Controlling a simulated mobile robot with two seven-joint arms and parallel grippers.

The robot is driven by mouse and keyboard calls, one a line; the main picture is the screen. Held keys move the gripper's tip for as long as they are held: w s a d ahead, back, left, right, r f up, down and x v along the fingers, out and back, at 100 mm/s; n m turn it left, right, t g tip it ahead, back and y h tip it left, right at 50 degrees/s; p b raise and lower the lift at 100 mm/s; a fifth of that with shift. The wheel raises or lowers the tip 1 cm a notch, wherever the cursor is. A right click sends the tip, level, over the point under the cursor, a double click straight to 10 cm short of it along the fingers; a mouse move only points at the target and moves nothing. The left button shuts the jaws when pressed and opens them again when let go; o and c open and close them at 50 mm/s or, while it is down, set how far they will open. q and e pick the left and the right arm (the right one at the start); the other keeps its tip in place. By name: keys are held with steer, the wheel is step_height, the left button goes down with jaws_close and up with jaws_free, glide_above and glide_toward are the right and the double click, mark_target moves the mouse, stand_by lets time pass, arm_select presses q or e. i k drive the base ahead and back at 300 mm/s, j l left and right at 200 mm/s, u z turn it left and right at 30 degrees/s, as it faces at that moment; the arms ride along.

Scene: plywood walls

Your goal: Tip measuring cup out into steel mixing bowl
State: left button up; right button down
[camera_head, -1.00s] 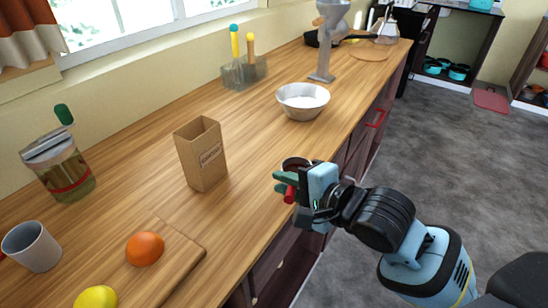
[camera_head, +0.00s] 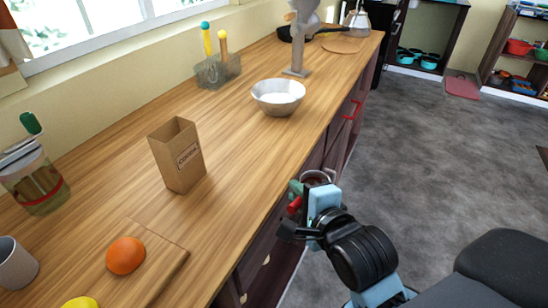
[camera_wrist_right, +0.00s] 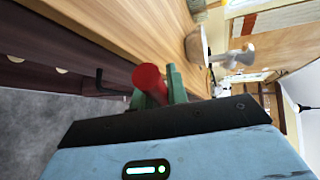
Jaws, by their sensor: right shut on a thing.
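The steel mixing bowl (camera_head: 278,98) stands upright on the wooden counter, and its side shows in the right wrist view (camera_wrist_right: 194,46). My right gripper (camera_head: 299,194) is shut on the red handle of the measuring cup (camera_head: 317,176). It holds the cup just off the counter's front edge, nearer to me than the bowl and apart from it. The cup's rim shows above the gripper, but its contents cannot be made out. The red handle (camera_wrist_right: 149,78) shows between the green fingers in the right wrist view. My left gripper is in neither view.
A brown carton (camera_head: 178,155) stands on the counter left of the cup. A utensil holder (camera_head: 218,71) and a grey stand (camera_head: 297,62) are behind the bowl. An orange (camera_head: 125,255) sits on a cutting board (camera_head: 165,268). The counter between carton and bowl is clear.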

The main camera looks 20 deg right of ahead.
mark_target(276, 97)
steer(key=l+u, duration=0.3)
steer(key=l, duration=0.5)
steer(key=l+u, duration=0.3)
steer(key=l, duration=0.45)
